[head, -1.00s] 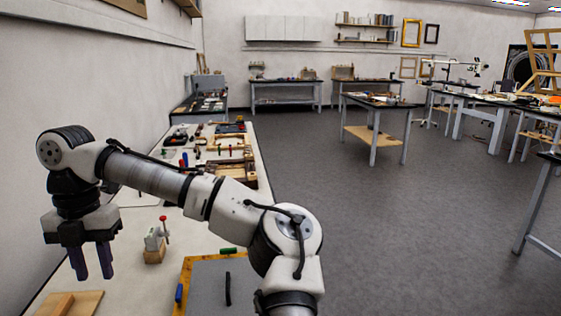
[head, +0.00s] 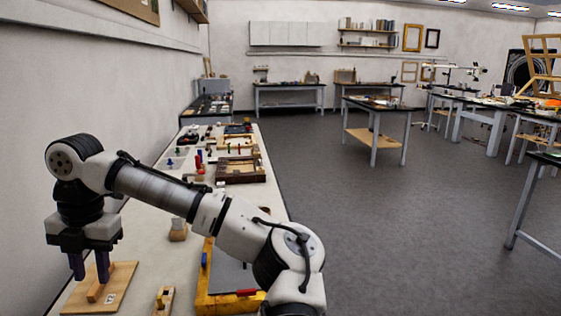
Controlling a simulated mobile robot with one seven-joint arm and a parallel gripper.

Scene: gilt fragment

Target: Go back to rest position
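My gripper (head: 90,266) hangs at the lower left, fingers pointing down with a gap between them. It is open, and I see nothing held between the fingers. It is over the left part of the long bench (head: 150,265), at the near end. A wooden board (head: 120,283) with a small wooden piece (head: 96,291) on it lies just below and beside the fingertips. I cannot tell whether the fingers touch it. My arm is bent, running from the bottom centre up to the left.
A yellow-edged tray (head: 205,285) and a small wooden block (head: 165,298) lie on the bench near my arm. Tools and frames crowd the bench's far part. The wall borders the left; open floor (head: 390,230) lies right.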

